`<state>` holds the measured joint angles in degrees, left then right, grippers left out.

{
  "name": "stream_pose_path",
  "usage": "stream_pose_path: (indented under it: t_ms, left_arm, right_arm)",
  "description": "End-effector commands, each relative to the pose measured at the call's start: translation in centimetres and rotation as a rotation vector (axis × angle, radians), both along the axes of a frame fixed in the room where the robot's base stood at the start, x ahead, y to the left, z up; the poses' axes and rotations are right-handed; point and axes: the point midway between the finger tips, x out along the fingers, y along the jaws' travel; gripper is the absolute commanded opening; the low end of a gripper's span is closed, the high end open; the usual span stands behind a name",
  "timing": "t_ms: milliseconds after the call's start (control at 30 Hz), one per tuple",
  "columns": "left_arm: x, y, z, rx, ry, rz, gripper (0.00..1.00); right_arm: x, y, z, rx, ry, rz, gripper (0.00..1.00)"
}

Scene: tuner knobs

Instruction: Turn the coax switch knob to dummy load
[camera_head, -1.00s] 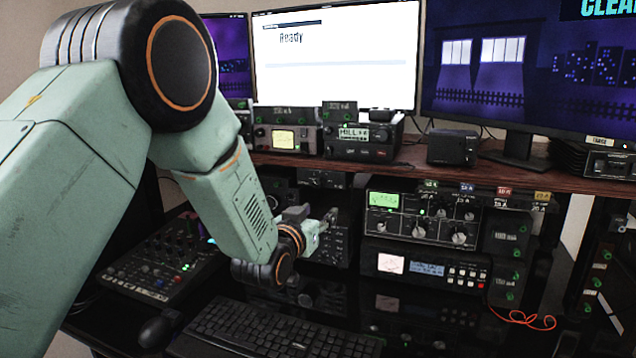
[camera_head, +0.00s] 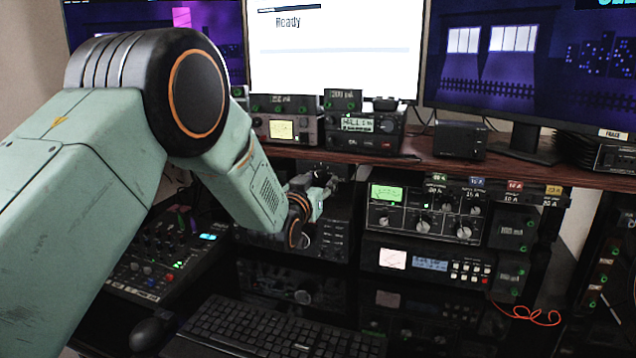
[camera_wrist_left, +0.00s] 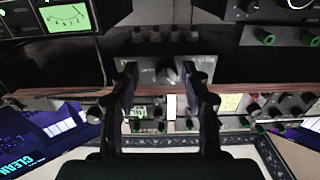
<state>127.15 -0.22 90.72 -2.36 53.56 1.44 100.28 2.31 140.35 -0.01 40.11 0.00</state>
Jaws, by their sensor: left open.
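A small grey box with a dark round knob (camera_wrist_left: 168,73) sits just under the shelf edge; it looks like the coax switch, but its lettering is too small to read. The wrist view is upside down. My left gripper (camera_wrist_left: 165,78) is open, its two dark fingers apart on either side of the knob in that picture, and nothing is held. Whether the fingers have reached the knob's depth I cannot tell. In the head view my left gripper (camera_head: 324,182) is just below the shelf and hides most of the box. The knob's pointer direction is not readable. My right gripper is not shown.
The wooden shelf (camera_head: 400,163) runs just above the gripper, carrying radios (camera_head: 365,133) and monitors. A tuner with a green meter (camera_head: 425,208) stands to the right. Below are a keyboard (camera_head: 270,330) and a mixer (camera_head: 165,250). A red cable (camera_head: 525,315) hangs at right.

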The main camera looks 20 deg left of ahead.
Motion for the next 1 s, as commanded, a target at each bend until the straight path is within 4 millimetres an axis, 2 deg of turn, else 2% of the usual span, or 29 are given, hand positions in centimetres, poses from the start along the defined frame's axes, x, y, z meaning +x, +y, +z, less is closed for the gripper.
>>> stream_pose_path:
  t_ms: [167,433,1000]
  left_arm:
    - [0.89,0.28,0.09,-0.002,-0.002,0.002,0.47]
    - [1.05,0.35,0.04,-0.001,0.000,0.002,0.47]
    - [1.03,0.45,0.07,-0.003,-0.001,0.004,0.00]
  right_arm:
    - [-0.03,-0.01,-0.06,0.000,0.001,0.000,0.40]
    - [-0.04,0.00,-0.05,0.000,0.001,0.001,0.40]
    - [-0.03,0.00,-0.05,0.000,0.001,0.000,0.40]
